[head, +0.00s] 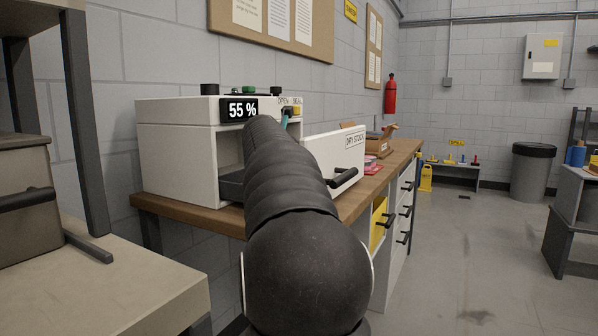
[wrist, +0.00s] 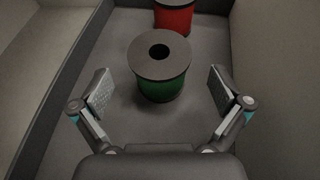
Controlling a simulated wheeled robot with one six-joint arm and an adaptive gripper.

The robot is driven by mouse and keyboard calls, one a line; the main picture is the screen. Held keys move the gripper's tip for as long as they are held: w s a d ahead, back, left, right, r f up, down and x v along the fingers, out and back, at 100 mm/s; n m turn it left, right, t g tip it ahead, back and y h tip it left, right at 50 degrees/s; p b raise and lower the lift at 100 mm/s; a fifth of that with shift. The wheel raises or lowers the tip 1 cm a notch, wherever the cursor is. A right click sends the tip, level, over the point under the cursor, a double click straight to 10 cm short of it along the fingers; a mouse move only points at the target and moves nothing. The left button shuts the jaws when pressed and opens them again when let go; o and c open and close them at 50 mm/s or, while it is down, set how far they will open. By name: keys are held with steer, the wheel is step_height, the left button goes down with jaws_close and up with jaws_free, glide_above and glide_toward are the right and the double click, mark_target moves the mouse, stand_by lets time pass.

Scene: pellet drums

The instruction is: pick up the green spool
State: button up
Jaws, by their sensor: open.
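The green spool (wrist: 160,85) stands upright in the wrist view, with dark round flanges and a hole in its top. It rests on the grey floor of a walled compartment. My gripper (wrist: 163,92) is open, its two pads apart on the left and right of the spool, with a gap visible on each side. In the head view my arm reaches into the opening of a white cabinet and hides the gripper. A green spool with a dark top also seems to sit on the cabinet's top (head: 249,90), between dark ones.
A red spool (wrist: 175,16) stands just behind the green one. A dark wall (wrist: 62,75) runs along the left of the compartment. The white cabinet (head: 175,155) reads 55 % and stands on a wooden bench (head: 170,206). A white "DRY STOCK" panel (head: 325,150) stands out at its right.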

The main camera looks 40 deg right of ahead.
steer(key=shift+f+x, duration=0.15)
steer(key=shift+x, duration=1.25)
steer(key=shift+f+x, duration=0.15)
steer(key=shift+x, duration=1.25)
steer(key=shift+a, duration=0.15)
steer(key=c, duration=1.3)
